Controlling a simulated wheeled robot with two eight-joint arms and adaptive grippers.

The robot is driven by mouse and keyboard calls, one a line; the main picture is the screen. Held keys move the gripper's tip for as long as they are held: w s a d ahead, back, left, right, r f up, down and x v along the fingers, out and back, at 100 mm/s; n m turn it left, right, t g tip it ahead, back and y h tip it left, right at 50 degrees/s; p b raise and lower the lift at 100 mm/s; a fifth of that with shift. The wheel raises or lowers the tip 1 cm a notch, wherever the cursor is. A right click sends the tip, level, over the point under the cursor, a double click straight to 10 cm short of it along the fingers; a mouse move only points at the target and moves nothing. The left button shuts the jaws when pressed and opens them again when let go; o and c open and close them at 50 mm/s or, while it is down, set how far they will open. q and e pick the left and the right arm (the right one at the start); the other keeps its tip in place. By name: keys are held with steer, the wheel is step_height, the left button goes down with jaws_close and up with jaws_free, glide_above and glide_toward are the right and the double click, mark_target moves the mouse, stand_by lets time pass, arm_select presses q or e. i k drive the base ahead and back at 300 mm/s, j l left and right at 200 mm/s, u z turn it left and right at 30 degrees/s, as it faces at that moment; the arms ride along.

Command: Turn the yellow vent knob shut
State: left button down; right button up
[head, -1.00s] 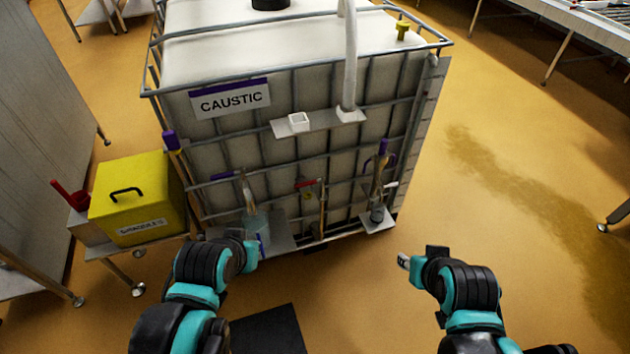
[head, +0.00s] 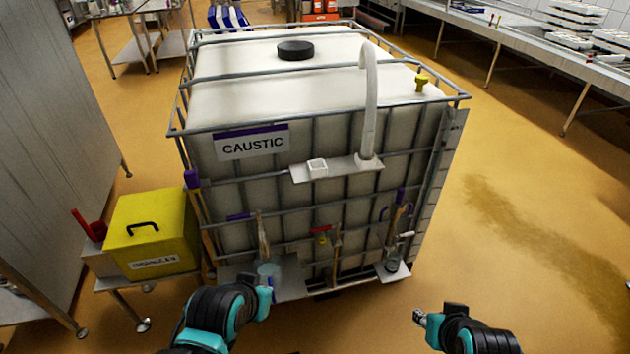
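The yellow vent knob (head: 422,80) stands upright on the top of the white caustic tank (head: 250,95), near its right front corner. Its stem shows beneath a wider head. My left gripper (head: 268,291) is low in front of the tank, near the shelf at its lower front. My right gripper (head: 418,316) is low, in front of and to the right of the tank, over bare floor. Both grippers are well below the knob and apart from it. Their fingers are too small to tell whether they are open or shut.
A metal cage rail (head: 330,115) runs around the tank top. A white bent pipe (head: 371,100) rises left of the knob. A black cap (head: 296,50) sits farther back. A yellow box (head: 150,235) stands on a side stand at left. The floor (head: 530,200) right of the tank is clear.

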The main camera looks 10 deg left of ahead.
mark_target(420, 80)
steer(key=i+l+z, duration=0.15)
steer(key=i+l, duration=0.75)
